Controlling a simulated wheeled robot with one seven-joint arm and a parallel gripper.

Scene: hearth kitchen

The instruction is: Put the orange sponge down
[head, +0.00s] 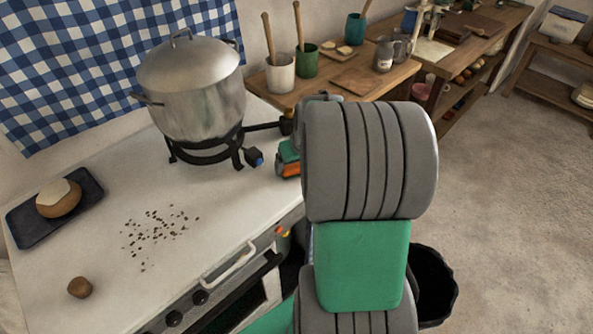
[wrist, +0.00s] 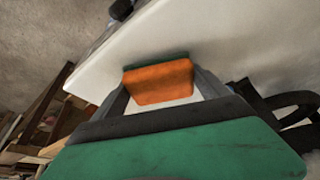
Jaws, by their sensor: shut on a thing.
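The orange sponge (wrist: 160,84) is between the two fingers of my gripper (wrist: 162,88) in the wrist view. It has a dark green layer along its far edge. My gripper is shut on it. In the head view a small orange part of the sponge (head: 289,170) shows at the right edge of the white counter (head: 215,215), left of my arm. My arm hides most of the gripper there. I cannot tell whether the sponge touches the counter.
A large pot (head: 195,95) stands on a black burner (head: 205,152) close behind the gripper. Dark crumbs (head: 155,232) lie mid-counter, with a brown lump (head: 79,287) in front. A dark tray (head: 30,222) with a bread roll (head: 58,198) is at left. A black bin (head: 435,285) stands right.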

